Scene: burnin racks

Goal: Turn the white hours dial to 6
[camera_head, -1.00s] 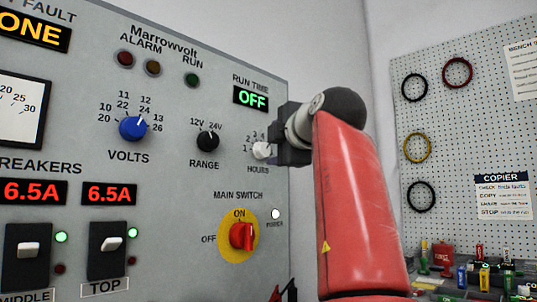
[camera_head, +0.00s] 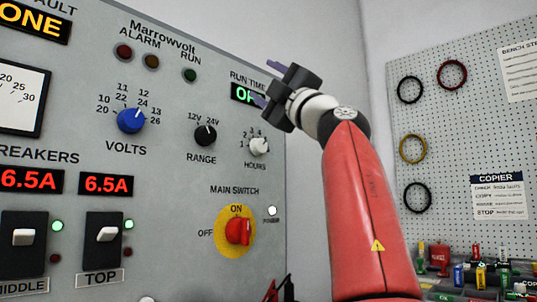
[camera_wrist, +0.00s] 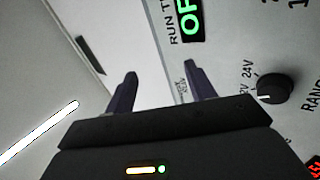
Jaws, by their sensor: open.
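The white hours dial (camera_head: 259,146) sits on the right part of the grey panel, above its HOURS label, with small numbers around its left and top. Its pointer is too small to read. My gripper (camera_head: 265,82) is open and empty, above the dial and apart from it, in front of the green RUN TIME display (camera_head: 240,93), which it partly covers. In the wrist view the two fingers (camera_wrist: 159,75) stand apart with nothing between them. The display (camera_wrist: 190,18) shows there as "OF", cut off, and the hours dial is not visible there.
The black range dial (camera_head: 204,135) and blue volts dial (camera_head: 131,120) are to the left. The red main switch (camera_head: 239,231) on its yellow plate is below. A pegboard (camera_head: 455,130) with cable loops stands at right, above a bench with small coloured parts.

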